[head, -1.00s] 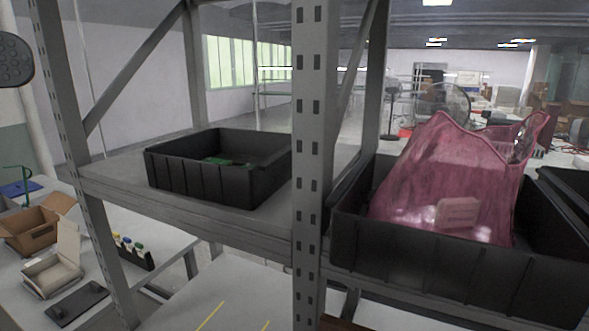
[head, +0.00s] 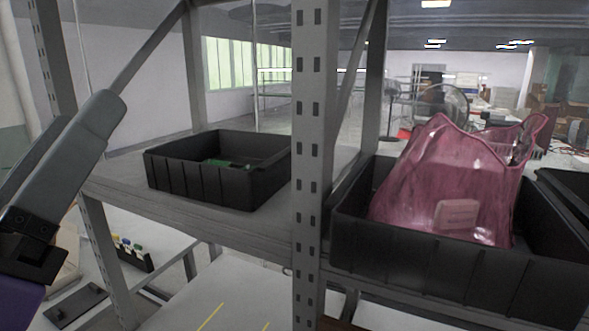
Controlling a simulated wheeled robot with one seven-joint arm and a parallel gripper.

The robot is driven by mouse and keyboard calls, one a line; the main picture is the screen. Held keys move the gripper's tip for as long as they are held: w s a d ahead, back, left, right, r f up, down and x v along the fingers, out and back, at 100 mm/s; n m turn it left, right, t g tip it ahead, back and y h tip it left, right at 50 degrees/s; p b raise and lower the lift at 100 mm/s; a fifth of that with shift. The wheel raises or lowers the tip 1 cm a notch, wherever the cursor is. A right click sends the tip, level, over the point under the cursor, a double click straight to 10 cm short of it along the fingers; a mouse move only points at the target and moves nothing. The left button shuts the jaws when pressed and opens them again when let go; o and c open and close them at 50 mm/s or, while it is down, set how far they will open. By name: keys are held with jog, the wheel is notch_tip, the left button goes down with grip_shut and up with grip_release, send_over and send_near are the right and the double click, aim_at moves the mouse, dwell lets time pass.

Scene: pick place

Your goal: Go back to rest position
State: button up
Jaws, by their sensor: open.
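My gripper (head: 85,112) is at the left edge of the head view, with its grey fingers pointing up and to the right. It is open, and I see nothing held in it. It is in front of the left shelf post and left of the black bin on the left (head: 205,183). That bin stands on the shelf with a small green item (head: 222,162) inside. A black bin on the right (head: 450,268) holds a translucent pink bag-like object (head: 445,180), which stands up above the rim.
The grey metal shelf (head: 235,222) has a thick perforated post (head: 311,130) between the two bins. Below at left, a table carries a black flat item (head: 76,305) and a rack of small coloured-top items (head: 132,252). A fan (head: 440,103) stands in the background.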

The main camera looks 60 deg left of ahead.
jog(key=w+d+f+n+g+y, duration=0.1)
jog(key=w+d+f+n+g, duration=0.15)
jog(key=w+f, duration=0.5)
jog(key=w+d+f+n+g, duration=0.15)
jog(key=w+d+f, duration=0.25)
jog(key=f, duration=0.6)
jog(key=w+d+f+m+t+h, duration=0.25)
jog(key=w+d+f, duration=0.35)
jog(key=d+f, duration=0.6)
jog(key=s+d+f+m+t+h, duration=0.1)
jog(key=d+f+m+h, duration=0.3)
jog(key=d, duration=0.5)
jog(key=s+d+f+m+t+h, duration=0.1)
jog(key=d+f+m+h, duration=0.3)
jog(key=d, duration=0.5)
jog(key=s+d+f+m+t+h, duration=0.1)
jog(key=d+f+m+h, duration=0.35)
jog(key=d, duration=0.45)
jog(key=s+d+f+m+g+h, duration=0.2)
jog(key=s+d+f+m+h, duration=0.1)
jog(key=s+d+h, duration=0.3)
jog(key=shift+s+d+f+m, duration=0.3)
jog(key=shift+d+f, duration=0.1)
jog(key=shift+d, duration=0.3)
